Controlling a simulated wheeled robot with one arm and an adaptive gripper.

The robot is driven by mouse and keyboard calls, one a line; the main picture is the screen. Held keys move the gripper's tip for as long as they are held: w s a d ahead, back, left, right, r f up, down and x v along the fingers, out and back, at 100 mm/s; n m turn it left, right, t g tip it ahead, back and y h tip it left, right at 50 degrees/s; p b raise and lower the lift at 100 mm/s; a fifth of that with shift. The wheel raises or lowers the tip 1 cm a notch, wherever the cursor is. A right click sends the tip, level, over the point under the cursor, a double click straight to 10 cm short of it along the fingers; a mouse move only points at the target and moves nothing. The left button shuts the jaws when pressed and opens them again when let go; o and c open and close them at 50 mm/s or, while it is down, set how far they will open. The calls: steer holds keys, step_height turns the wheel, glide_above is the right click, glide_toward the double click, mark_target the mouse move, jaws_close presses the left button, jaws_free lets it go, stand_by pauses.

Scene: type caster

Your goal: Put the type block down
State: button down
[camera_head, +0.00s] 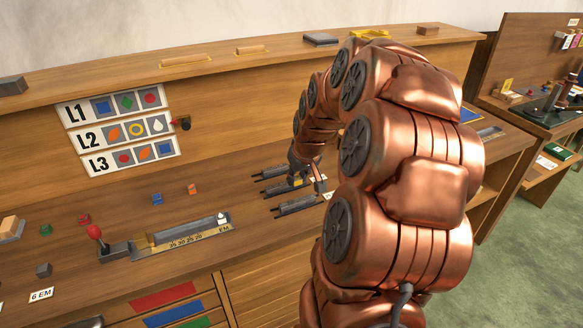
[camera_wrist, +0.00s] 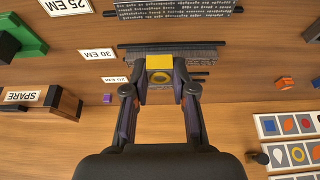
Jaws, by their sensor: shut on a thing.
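The type block (camera_wrist: 160,63) has a yellow side and a grey face with a yellow ring; it also shows small in the head view (camera_head: 297,181). My gripper (camera_wrist: 160,82) is shut on it, with one finger on each side in the wrist view. In the head view my gripper (camera_head: 302,172) is low over the dark slotted bars (camera_head: 278,187) on the bench. I cannot tell whether the block touches the bar.
A text-covered bar (camera_wrist: 180,10) lies beyond, with "25 EM" (camera_wrist: 66,5) and "30 EM" (camera_wrist: 97,54) labels. A composing stick (camera_head: 182,236) and red-knobbed lever (camera_head: 95,233) stand left. The sign board (camera_head: 120,131) shows rows L1 to L3. Small coloured blocks lie on the bench.

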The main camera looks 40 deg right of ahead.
steer(key=w+d, duration=0.1)
steer(key=w, duration=0.1)
steer(key=w+d+p, duration=0.1)
steer(key=w, duration=0.1)
steer(key=w+d+p, duration=0.1)
steer(key=shift+w+d+f, duration=0.25)
steer(key=shift+w+d, duration=0.15)
steer(key=shift+w+d+f, duration=0.2)
steer(key=shift+w+d, duration=0.1)
steer(key=shift+w, duration=0.25)
steer(key=shift+f+p, duration=1.05)
steer(key=shift+f, duration=0.7)
steer(key=shift+f, duration=0.2)
steer(key=c, duration=0.9)
jaws_free()
steer(key=shift+c, duration=0.2)
steer(key=shift+r, duration=0.1)
